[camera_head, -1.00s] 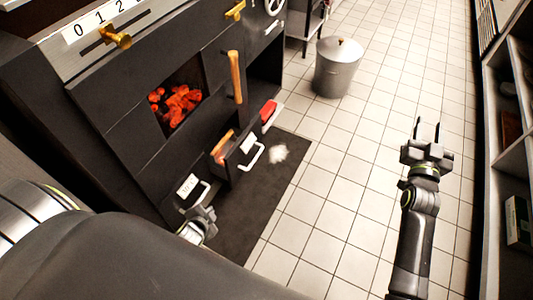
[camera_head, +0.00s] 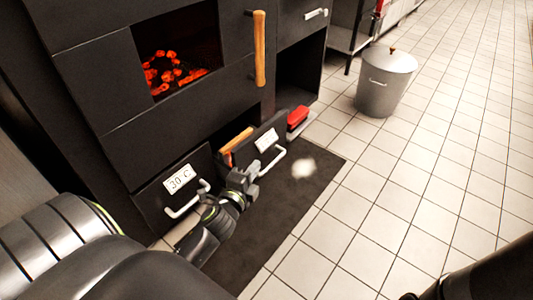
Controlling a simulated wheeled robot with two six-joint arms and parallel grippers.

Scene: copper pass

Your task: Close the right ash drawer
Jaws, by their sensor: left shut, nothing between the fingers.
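The right ash drawer (camera_head: 262,146) sits low in the dark stove front, pulled partway out. It has a white label and a pale bar handle (camera_head: 274,163). An orange-brown wooden piece (camera_head: 236,139) shows at its opening. My left gripper (camera_head: 247,170) is shut and empty, in front of the right drawer's left part, close to its handle; I cannot tell whether it touches. The left drawer (camera_head: 163,192), labelled "30 C", looks flush with the stove; my left wrist partly covers its right side. My right gripper is out of view; only a dark part of my right arm shows at lower right.
Glowing coals (camera_head: 170,75) show in the firebox above. A red object (camera_head: 297,118) lies beside the right drawer. A dark mat (camera_head: 290,205) with a pale patch of powder (camera_head: 303,168) covers the floor in front. A lidded metal bin (camera_head: 385,82) stands farther back on open tiles.

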